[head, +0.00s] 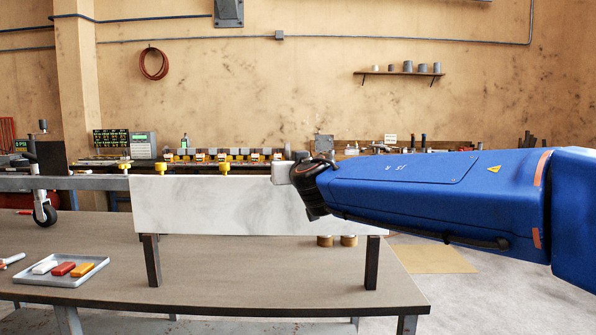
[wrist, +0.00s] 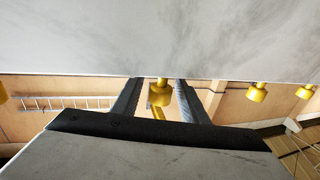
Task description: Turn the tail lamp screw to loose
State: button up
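Several yellow screws with round heads stand along the top edge of a white marbled panel (head: 205,205). In the head view, three show: a left one (head: 125,166), a middle one (head: 161,169) and a right one (head: 225,169). No label tells which is the tail lamp screw. My gripper (wrist: 158,84) is open, with one dark finger on each side of a yellow screw (wrist: 158,96) in the wrist view. I cannot tell whether the fingers touch it. In the head view, my wrist is at the panel's upper right end, and the fingertips do not show clearly.
The panel stands on dark legs on a grey-brown table (head: 90,250). A tray (head: 85,272) with coloured blocks lies at the left. A caster wheel (head: 44,213) hangs from a grey beam (head: 80,184). A cluttered bench runs along the back wall.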

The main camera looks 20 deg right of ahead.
jog(key=s, duration=1.6)
jog(key=shift+s+a, duration=0.15)
jog(key=shift+a, duration=0.25)
